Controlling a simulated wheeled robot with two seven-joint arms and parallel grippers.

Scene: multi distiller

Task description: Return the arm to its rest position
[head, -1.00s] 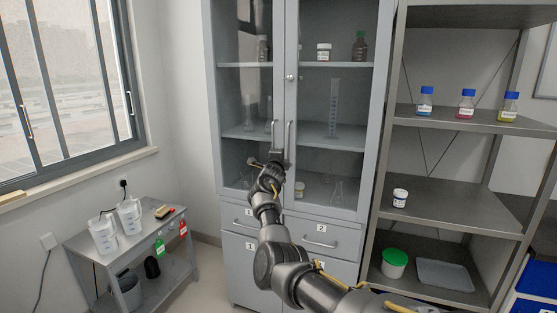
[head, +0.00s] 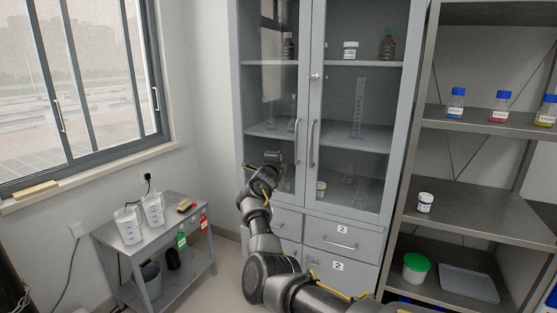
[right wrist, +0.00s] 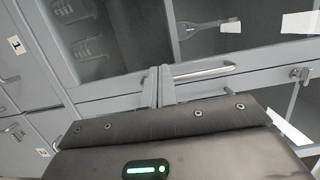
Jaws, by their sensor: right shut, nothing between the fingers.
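My right arm reaches up from the bottom of the head view. Its right gripper (head: 272,158) is in front of the left door of the grey glass-door cabinet (head: 397,110), left of the two door handles (head: 311,143). In the right wrist view the gripper's fingers (right wrist: 158,86) are together and empty. A metal door handle (right wrist: 203,73) shows just beyond and right of the fingertips; I cannot tell the exact gap. Both cabinet doors look closed. My left gripper is not in view.
A small grey side table (head: 172,213) with two white beakers stands left, below the window (head: 75,95). An open metal shelf (head: 470,192) with several bottles stands right of the cabinet. Free floor shows between side table and cabinet.

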